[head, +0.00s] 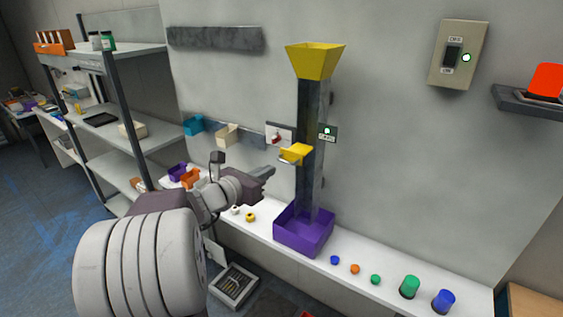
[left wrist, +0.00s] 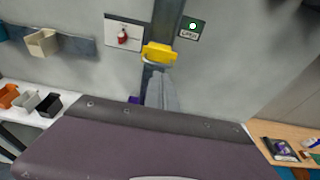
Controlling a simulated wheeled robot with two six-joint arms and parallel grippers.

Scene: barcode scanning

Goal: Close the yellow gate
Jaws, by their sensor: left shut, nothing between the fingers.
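The yellow gate (head: 295,153) sticks out from the side of a dark vertical chute (head: 312,115), about halfway up. It also shows in the left wrist view (left wrist: 158,53), just beyond the fingertips. A small sign by it (head: 327,133) has a lit light and seems to read OPEN in the left wrist view (left wrist: 191,29). My left gripper (head: 270,171) is shut and empty, just left of and slightly below the gate in the head view. I cannot tell whether it touches the gate. My right gripper is not in view.
A yellow funnel (head: 315,60) tops the chute, and a purple bin (head: 303,232) stands below it. Small coloured pieces and a green cylinder (head: 409,286) lie along the white ledge. A red-handled panel (head: 278,135) is on the wall left of the gate. A shelf rack (head: 120,107) stands left.

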